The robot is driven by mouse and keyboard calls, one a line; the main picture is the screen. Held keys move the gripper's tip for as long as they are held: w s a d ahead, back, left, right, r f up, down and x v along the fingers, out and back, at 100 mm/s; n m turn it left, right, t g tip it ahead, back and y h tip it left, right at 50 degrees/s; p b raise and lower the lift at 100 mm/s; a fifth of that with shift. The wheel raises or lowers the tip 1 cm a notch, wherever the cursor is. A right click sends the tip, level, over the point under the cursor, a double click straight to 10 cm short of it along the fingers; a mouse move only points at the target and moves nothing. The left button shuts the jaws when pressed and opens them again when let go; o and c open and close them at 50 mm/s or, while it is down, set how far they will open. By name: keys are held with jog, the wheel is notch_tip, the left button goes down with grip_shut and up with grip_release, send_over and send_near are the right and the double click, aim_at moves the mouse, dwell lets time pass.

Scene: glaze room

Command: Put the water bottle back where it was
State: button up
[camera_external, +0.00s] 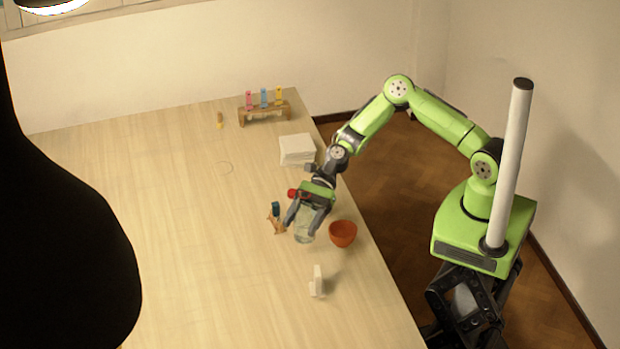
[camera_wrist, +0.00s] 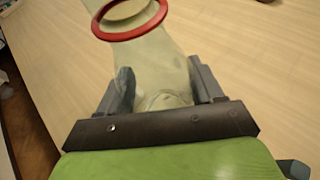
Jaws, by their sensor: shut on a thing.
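The water bottle (camera_external: 304,235) is clear and pale green, and its lower part shows below my fingers in the external view. My gripper (camera_external: 308,215) is shut on it, over the table near the right edge. In the wrist view the bottle (camera_wrist: 150,62) lies between the two fingers of my gripper (camera_wrist: 160,88), with a red ring around its far end. My fingers hide part of the bottle. I cannot tell whether its base touches the table. A thin circle (camera_external: 231,168) is marked on the bare table, up and left of my gripper.
An orange bowl (camera_external: 343,234) stands close right of the bottle. A small wooden stand with a blue item (camera_external: 276,209) is close left. A white upright piece (camera_external: 317,282) stands in front. A white stack (camera_external: 297,149) and a rack (camera_external: 265,113) are behind. The table's left is clear.

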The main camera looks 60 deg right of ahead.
aim_at(302, 243)
notch_tip(302, 243, down, 8)
jog(key=shift+f, duration=0.1)
jog(key=shift+f, duration=0.2)
jog(key=o, duration=1.2)
jog(key=shift+r, duration=0.1)
jog(key=shift+r, duration=0.25)
jog(key=v, duration=1.2)
jog(key=shift+b, duration=0.35)
jog(key=shift+d+f, duration=0.1)
jog(key=shift+f, duration=0.05)
